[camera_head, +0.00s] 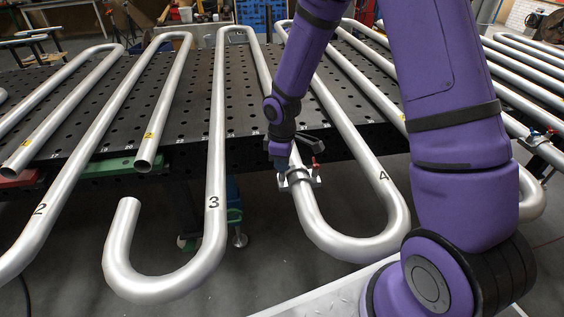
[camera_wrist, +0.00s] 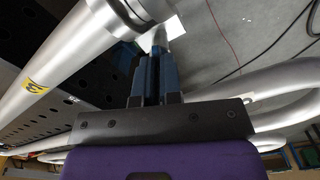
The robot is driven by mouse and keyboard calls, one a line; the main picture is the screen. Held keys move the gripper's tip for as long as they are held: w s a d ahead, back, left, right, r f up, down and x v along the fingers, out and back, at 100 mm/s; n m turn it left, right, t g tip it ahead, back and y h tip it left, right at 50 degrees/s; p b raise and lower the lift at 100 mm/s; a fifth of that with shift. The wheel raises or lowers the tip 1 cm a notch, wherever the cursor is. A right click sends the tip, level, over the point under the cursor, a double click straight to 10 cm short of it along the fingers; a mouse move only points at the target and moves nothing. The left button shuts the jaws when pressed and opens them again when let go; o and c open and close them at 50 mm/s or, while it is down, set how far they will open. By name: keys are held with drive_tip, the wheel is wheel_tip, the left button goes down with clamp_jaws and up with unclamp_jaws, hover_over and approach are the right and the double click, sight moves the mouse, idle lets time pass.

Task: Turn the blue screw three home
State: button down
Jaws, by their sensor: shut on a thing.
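A metal clamp (camera_head: 296,178) sits around the pipe of the coil marked 4, just before its near bend. A red screw (camera_head: 315,165) stands upright on the clamp's right side. My gripper (camera_head: 281,160) points down at the clamp's left side, at the screw there. In the wrist view the two dark blue fingers of my gripper (camera_wrist: 155,62) are close together, shut on the blue screw. The screw itself is hidden by the fingers. A bright metal piece shows just past the fingertips, beside the large pipe (camera_wrist: 65,62).
Thick silver serpentine pipes (camera_head: 212,130) lie over a black perforated table (camera_head: 190,95) and overhang its near edge. Another clamp (camera_head: 537,138) with small red and blue screws sits on a pipe at right. My arm hides much of the right side.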

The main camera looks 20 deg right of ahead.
drive_tip(key=m, duration=0.6)
drive_tip(key=shift+w+r, duration=0.1)
drive_tip(key=m, duration=0.6)
idle(0.4)
drive_tip(key=c, duration=1.3)
unclamp_jaws()
wheel_tip(320, 180, up, 11)
drive_tip(key=shift+f, duration=0.1)
